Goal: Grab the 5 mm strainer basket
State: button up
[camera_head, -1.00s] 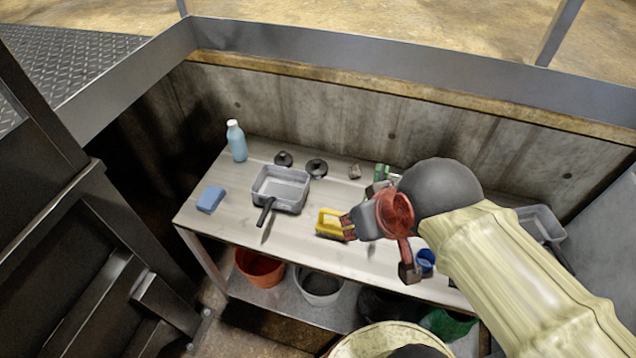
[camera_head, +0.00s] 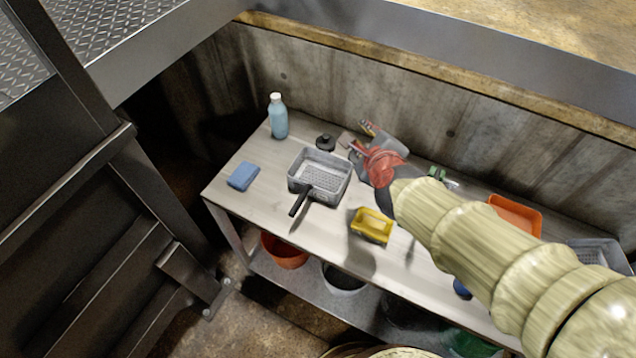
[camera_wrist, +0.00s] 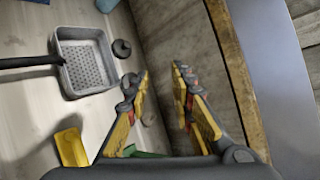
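A grey strainer basket (camera_head: 320,172) with a perforated bottom and a black handle sits on the table. It also shows at the upper left of the wrist view (camera_wrist: 86,62). A second grey basket (camera_head: 598,252) is at the table's right end, partly cut off by my arm. I cannot read hole sizes on either. My gripper (camera_head: 360,138) is to the right of and behind the first basket, near the concrete wall, apart from it. In the wrist view my gripper (camera_wrist: 160,75) has its fingers spread with nothing between them.
A yellow tray (camera_head: 372,226) stands right of the basket handle. A blue sponge (camera_head: 243,175), a blue bottle (camera_head: 278,118) and a black knob-like piece (camera_head: 325,142) surround the basket. An orange tray (camera_head: 516,214) is at the right. The concrete wall (camera_head: 420,110) rises behind the table.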

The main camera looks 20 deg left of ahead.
jog(key=a+f+m+t+h+b, duration=0.1)
jog(key=a+f+m, duration=0.2)
jog(key=f+m, duration=0.15)
jog(key=a+f+m+t+h, duration=0.1)
jog(key=a+f+m, duration=0.1)
jog(key=f+m, duration=0.3)
jog(key=m+h+b, duration=0.1)
jog(key=m+h, duration=0.3)
jog(key=m, duration=0.3)
send_near(348, 177)
jog(key=shift+s+f+t, duration=0.25)
jog(key=shift+s+t, duration=0.15)
jog(key=shift+s, duration=0.45)
jog(key=shift+w+d+f+m, duration=0.15)
jog(key=shift+d+f+m, duration=0.1)
jog(key=shift+m, duration=0.1)
jog(key=b+x, duration=0.2)
jog(key=x, duration=0.3)
jog(key=shift+f, duration=0.1)
jog(key=shift+a+b+x, duration=0.15)
jog(key=shift+b+x, duration=0.5)
jog(key=shift+x, duration=0.95)
jog(key=shift+a+b+x, duration=0.15)
jog(key=shift+b+x, duration=0.45)
jog(key=shift+x, duration=1)
jog(key=shift+c, duration=1.4)
grip_shut()
jog(key=shift+r, duration=0.2)
